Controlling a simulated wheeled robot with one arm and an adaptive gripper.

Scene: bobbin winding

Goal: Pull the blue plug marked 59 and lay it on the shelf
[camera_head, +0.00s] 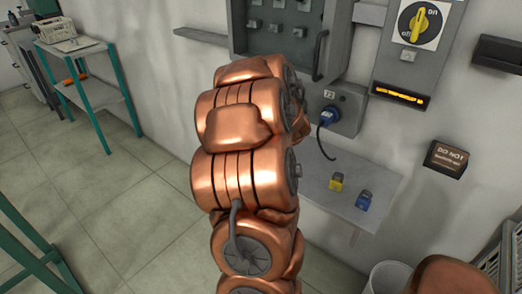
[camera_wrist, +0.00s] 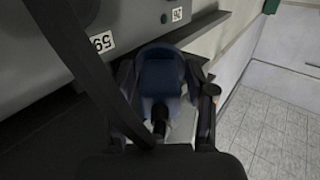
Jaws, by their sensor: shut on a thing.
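In the wrist view my gripper (camera_wrist: 162,88) is shut on a blue plug (camera_wrist: 160,72), one finger on each side of it. A white label reading 59 (camera_wrist: 102,41) is on the grey panel just left of the plug. I cannot tell whether the plug is seated in its socket. In the head view my copper arm hides the gripper and this plug. The grey shelf (camera_head: 385,182) is on the wall below the panel. A yellow padlock-like item (camera_head: 336,182) and a blue one (camera_head: 363,200) sit on it.
A grey cabinet (camera_head: 281,30) and a yellow rotary switch (camera_head: 418,25) are above. A sign (camera_head: 446,159) is at right. A white bin (camera_head: 389,277) stands below the shelf.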

